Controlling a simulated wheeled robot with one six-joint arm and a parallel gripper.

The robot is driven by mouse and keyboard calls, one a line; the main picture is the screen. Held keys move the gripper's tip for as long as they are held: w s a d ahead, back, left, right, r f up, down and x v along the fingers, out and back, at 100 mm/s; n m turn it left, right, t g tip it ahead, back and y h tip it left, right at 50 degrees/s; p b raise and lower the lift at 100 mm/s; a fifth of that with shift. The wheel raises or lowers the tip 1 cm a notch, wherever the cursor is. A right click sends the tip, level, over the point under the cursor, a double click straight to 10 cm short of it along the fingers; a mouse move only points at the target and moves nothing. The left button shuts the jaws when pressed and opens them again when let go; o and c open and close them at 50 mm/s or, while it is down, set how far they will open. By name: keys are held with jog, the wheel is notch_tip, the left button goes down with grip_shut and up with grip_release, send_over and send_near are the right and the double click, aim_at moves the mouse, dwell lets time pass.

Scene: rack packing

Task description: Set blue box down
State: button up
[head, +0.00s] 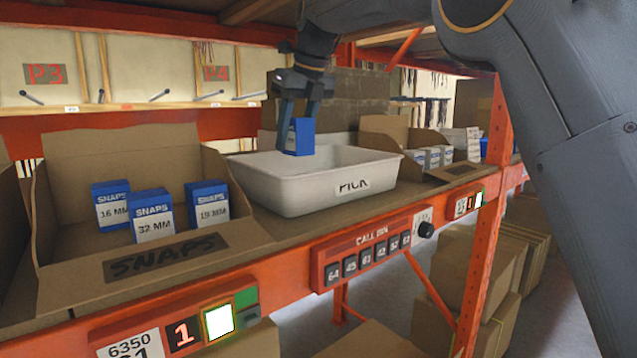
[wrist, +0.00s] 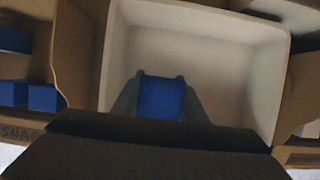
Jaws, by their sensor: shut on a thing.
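A blue and white box (head: 299,137) hangs in my gripper (head: 301,112), which points down and is shut on it. The box is over the white bin labelled PICK (head: 310,185), near its back left part in the head view. The bin's front wall hides part of its floor, and I cannot tell how far the box is above that floor. In the wrist view the blue box (wrist: 160,97) shows between the fingers, with the pale inside of the bin (wrist: 215,50) around it. No other thing shows inside the bin.
A cardboard SNAPS carton (head: 120,150) with blue and white boxes stands left of the bin. Another open carton (head: 385,130) with small white boxes stands right of it. An orange upright (head: 488,220) and a call-bin panel (head: 368,250) are at the shelf front.

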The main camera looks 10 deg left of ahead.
aim_at(306, 127)
notch_tip(306, 127, down, 10)
jog(key=p, duration=0.3)
jog(key=shift+w+a, duration=0.1)
dwell(0.3)
jog(key=o, duration=1.1)
jog(key=shift+f, duration=0.1)
jog(key=shift+o, duration=0.2)
jog(key=b+v, duration=0.3)
jog(key=v, duration=0.9)
jog(key=shift+w, duration=0.1)
